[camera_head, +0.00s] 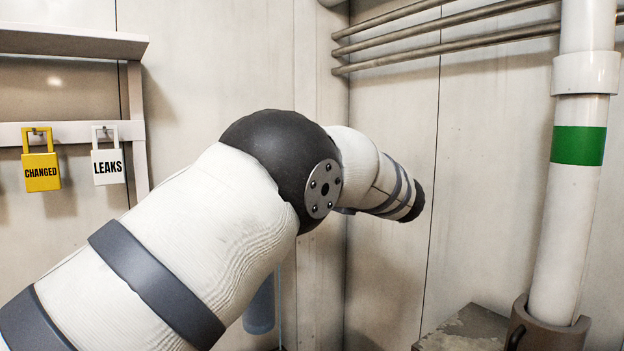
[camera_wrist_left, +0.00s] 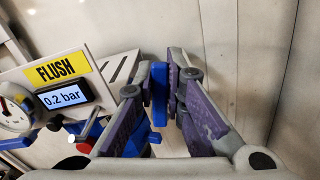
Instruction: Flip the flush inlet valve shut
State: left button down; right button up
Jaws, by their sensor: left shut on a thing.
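My left gripper (camera_wrist_left: 160,75) is shut on a blue handle (camera_wrist_left: 159,95), which stands upright in the left wrist view between the two purple-lined fingers. The handle appears to belong to the flush inlet valve; more blue valve body (camera_wrist_left: 142,138) shows behind and below the left finger. A yellow FLUSH label (camera_wrist_left: 56,69) and a display reading 0.2 bar (camera_wrist_left: 61,97) are just left of the gripper. In the head view my left arm crosses the picture and neither gripper shows; the valve is hidden there too.
A round gauge (camera_wrist_left: 14,115) and a small red-handled part (camera_wrist_left: 85,137) sit left of the gripper. A yellow CHANGED tag (camera_head: 41,171) and a white LEAKS tag (camera_head: 108,167) hang on a rail. A white pipe with a green band (camera_head: 578,145) stands at right.

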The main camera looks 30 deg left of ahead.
pick_arm(q)
jog(key=shift+s+r+n, duration=0.25)
jog(key=shift+n, duration=0.15)
jog(key=shift+s+a+n+p, duration=0.1)
jog(key=shift+s+n+p, duration=0.15)
jog(key=shift+n, duration=0.35)
jog(key=shift+a+f+n, duration=0.15)
jog(key=shift+n, duration=0.45)
jog(key=shift+f, duration=0.1)
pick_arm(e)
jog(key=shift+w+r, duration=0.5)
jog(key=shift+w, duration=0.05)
pick_arm(q)
jog(key=c, duration=1.6)
grip_release()
jog(key=shift+c, duration=0.2)
jog(key=shift+f, duration=0.1)
